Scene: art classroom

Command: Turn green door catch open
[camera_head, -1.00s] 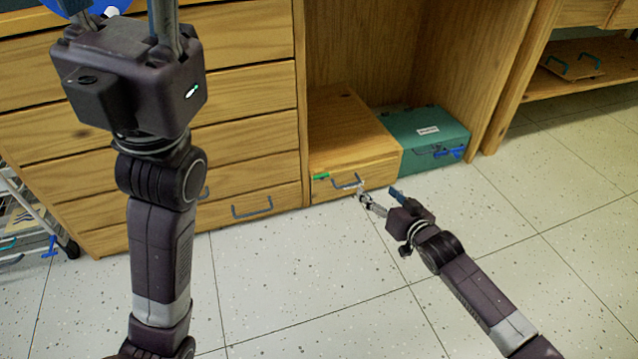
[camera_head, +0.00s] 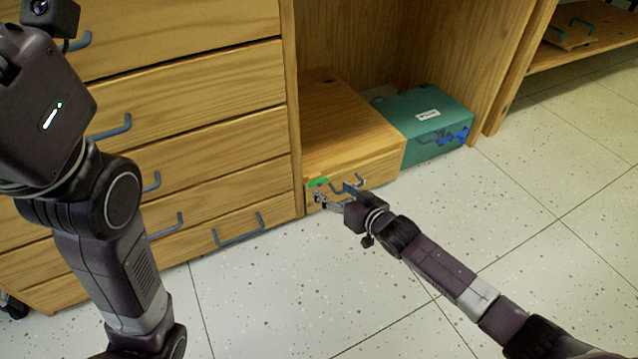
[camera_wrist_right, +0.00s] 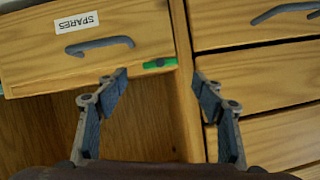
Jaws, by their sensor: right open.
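The green door catch (camera_head: 318,182) is a small bar lying level near the upper left of the low wooden front (camera_head: 385,170). In the right wrist view the green catch (camera_wrist_right: 160,63) has a dark spot on it and lies ahead, between the fingertips in the picture. My right gripper (camera_head: 332,192) is open and empty, just in front of the catch; its two fingers (camera_wrist_right: 160,80) are spread either side. I see no contact. My left gripper's housing (camera_head: 45,110) is at upper left; its fingers are out of frame.
The wooden front bears a grey handle (camera_wrist_right: 100,46) and a SPARES label (camera_wrist_right: 76,21). A drawer unit (camera_head: 200,100) with grey handles stands left of it. A green box (camera_head: 425,115) with a blue catch (camera_head: 455,137) is to its right. The tiled floor (camera_head: 560,230) is clear.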

